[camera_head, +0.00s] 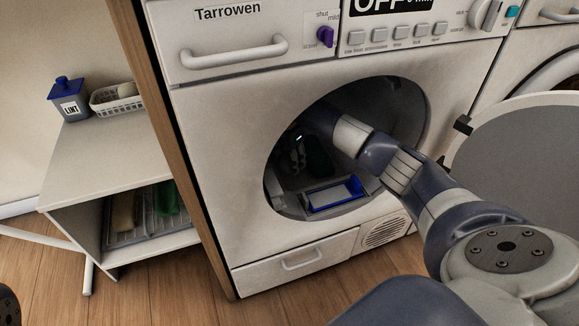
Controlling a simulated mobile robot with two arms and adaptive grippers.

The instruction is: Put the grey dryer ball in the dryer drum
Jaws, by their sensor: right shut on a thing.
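The dryer drum (408,101) is the dark round opening in the front of the white dryer, with its round door swung open to the right. My right arm reaches through the opening. My right gripper (297,158) is inside the drum, toward the left, in deep shadow. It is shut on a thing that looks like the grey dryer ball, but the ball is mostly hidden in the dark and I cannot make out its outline. My left gripper is not in view.
The open door (520,160) stands right of my arm. A blue-edged lint filter (334,196) sits at the opening's lower lip. A side shelf (105,160) at left holds a blue lint bin (70,101) and a white basket (101,101) with a pale item.

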